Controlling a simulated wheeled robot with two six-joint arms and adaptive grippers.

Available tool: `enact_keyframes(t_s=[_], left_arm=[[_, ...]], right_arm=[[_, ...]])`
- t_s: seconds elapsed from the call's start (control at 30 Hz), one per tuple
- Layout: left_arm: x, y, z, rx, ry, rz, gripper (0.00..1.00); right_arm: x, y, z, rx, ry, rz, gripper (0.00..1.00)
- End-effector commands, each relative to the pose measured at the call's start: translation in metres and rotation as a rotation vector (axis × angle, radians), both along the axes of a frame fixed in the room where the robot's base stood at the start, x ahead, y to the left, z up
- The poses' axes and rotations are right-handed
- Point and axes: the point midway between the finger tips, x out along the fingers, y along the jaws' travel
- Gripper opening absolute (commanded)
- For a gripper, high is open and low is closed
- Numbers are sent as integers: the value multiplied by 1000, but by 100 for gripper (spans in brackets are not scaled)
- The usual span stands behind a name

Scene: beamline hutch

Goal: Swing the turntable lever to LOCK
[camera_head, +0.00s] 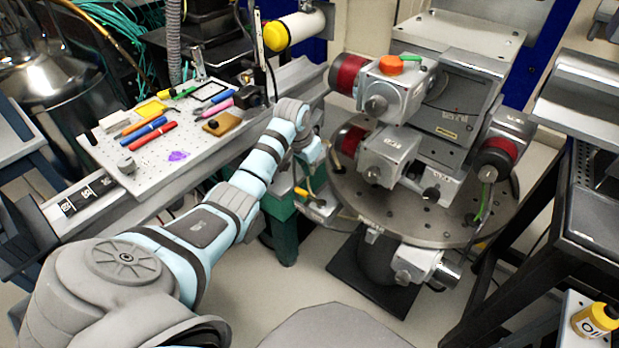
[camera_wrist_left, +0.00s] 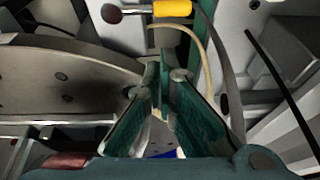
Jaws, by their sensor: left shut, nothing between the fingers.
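The round grey turntable (camera_head: 450,222) stands right of centre in the head view, with several holes in its top. Its rim also fills the left side of the left wrist view (camera_wrist_left: 60,95). My left gripper (camera_wrist_left: 163,82) is shut and empty, beside the turntable rim and apart from the yellow sleeve. In the head view my wrist partly hides it. No LOCK marking is readable.
Motor blocks (camera_head: 395,155) with red bands stand on the turntable. A white perforated board (camera_head: 150,170) with pens and tools lies left of my arm.

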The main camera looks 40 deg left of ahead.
Motion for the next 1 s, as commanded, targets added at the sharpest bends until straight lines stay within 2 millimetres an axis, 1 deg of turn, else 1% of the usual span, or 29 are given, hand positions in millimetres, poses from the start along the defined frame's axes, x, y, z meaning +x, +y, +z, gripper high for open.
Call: enact_keyframes(t_s=[0.03, 0.13, 0.23, 0.5, 0.57, 0.67, 0.83, 0.87, 0.9, 0.93, 1.0], left_arm=[[8, 7, 14, -16, -8, 13, 0], [15, 14, 30, -40, -17, 26, 0], [16, 16, 33, -45, -18, 28, 0], [17, 15, 29, -44, -18, 27, 0], [19, 15, 25, -44, -19, 28, 0], [23, 15, 10, -45, -17, 28, 0], [35, 14, -25, -46, -17, 27, 0], [37, 15, -33, -46, -17, 28, 0], [40, 15, -41, -45, -17, 29, 0], [42, 15, -48, -45, -16, 28, 0], [45, 15, -55, -45, -17, 28, 0]], right_arm=[[0, 0, -1, 0, -1, 0, 40], [1, 0, -1, 0, -1, 0, 40], [1, 1, -1, 1, -2, 0, 40], [1, 1, -3, 2, -2, 0, 40], [1, 2, -6, 2, -2, 0, 40], [1, 1, -15, 1, -3, 3, 40], [3, -3, -39, -7, -5, 16, 40], [9, -7, -44, -14, -13, 18, 40], [22, -12, -48, -20, -36, 19, 40], [28, -13, -52, -22, -47, 19, 40], [40, -7, -55, -11, -70, 5, 40]])
